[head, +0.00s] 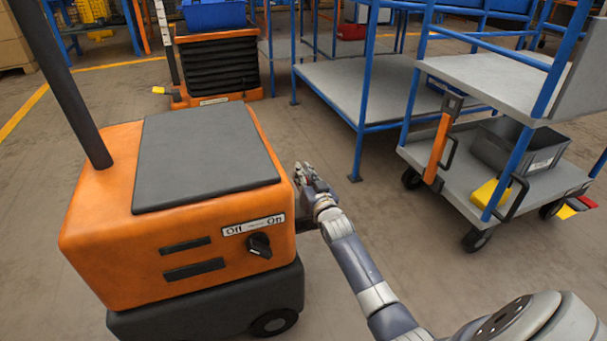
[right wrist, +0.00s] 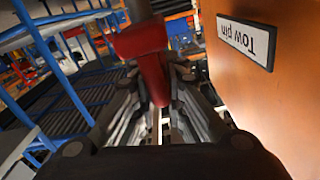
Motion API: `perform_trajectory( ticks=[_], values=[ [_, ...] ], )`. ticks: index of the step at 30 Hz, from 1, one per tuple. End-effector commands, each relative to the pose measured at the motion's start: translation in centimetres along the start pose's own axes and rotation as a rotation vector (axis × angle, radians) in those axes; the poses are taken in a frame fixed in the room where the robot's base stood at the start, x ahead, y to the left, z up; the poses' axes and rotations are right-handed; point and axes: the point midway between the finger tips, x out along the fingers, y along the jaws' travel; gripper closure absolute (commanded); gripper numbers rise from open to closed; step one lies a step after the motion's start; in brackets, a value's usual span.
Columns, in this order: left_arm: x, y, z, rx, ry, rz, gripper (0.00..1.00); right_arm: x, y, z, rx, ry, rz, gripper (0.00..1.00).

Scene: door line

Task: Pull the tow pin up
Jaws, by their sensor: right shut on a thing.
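The orange tow tug (head: 190,215) stands at the left in the head view, with a dark grey top and a black lower body. The lower end of the pin is hidden by the fingers. My left gripper is out of view.
A black Off/On knob (head: 259,244) is on the tug's near face. A grey cart with blue posts (head: 480,185) stands at the right, holding a grey bin (head: 519,148). A blue-framed platform (head: 350,85) is behind. Bare floor lies between tug and cart.

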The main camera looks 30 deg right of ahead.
Motion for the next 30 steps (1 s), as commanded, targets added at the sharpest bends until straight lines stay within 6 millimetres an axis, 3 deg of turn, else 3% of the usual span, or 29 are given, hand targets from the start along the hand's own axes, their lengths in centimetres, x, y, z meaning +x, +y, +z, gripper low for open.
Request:
perform_trajectory(
  ticks=[1,2,4,20,30],
  values=[
    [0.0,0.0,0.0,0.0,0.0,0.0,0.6,-0.1,-0.6,0.2,0.011,0.0,-0.008,1.0],
    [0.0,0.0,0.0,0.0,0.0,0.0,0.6,-0.1,-0.6,0.2,0.011,0.0,-0.008,0.84],
    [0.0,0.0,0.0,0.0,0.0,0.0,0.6,-0.1,-0.6,0.2,0.01,0.0,-0.009,0.69],
    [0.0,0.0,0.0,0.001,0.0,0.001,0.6,-0.5,-0.2,0.1,0.003,-0.001,-0.004,0.69],
    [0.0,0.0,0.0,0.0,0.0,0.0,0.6,-5.7,-0.3,0.2,0.002,-0.002,-0.004,0.69]
  ],
)
